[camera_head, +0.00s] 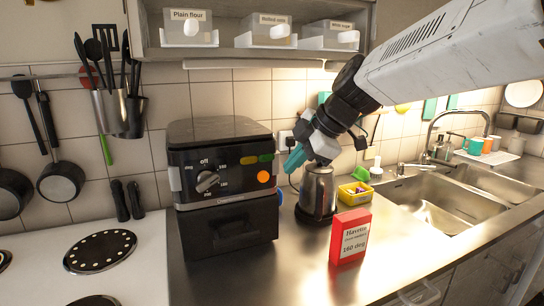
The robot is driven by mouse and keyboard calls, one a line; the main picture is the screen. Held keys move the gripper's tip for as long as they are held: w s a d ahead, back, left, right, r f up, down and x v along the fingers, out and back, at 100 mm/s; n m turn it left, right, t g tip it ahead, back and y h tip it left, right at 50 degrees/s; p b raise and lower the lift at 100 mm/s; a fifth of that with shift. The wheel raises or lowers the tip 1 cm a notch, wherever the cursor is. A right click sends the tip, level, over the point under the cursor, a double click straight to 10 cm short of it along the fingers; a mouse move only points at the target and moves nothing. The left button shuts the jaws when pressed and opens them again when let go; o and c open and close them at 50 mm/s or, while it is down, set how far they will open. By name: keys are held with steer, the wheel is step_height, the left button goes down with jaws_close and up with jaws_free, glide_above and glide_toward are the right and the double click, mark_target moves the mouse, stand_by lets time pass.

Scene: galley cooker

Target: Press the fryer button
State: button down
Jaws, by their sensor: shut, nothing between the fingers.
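The black fryer (222,235) stands upright on the counter left of the middle. Its front panel carries a grey dial (207,182) with printed numbers and "off" above it. To the right of the dial are an orange round button (263,177), a green button (266,158) and a dull olive button (248,160). My gripper (292,160), with teal fingers, is shut and empty.
A metal kettle (318,194) stands right of the fryer. A red box (350,238) marked "160 deg" stands in front of it, and a yellow tub (355,193) behind. A sink (430,203) is at right, a hob (100,250) at left. Bins sit on a shelf (250,52) above.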

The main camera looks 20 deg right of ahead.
mark_target(264, 177)
steer(key=w+a+f, duration=0.2)
steer(key=w+f, duration=0.3)
steer(key=w, duration=0.2)
steer(key=shift+a, duration=0.1)
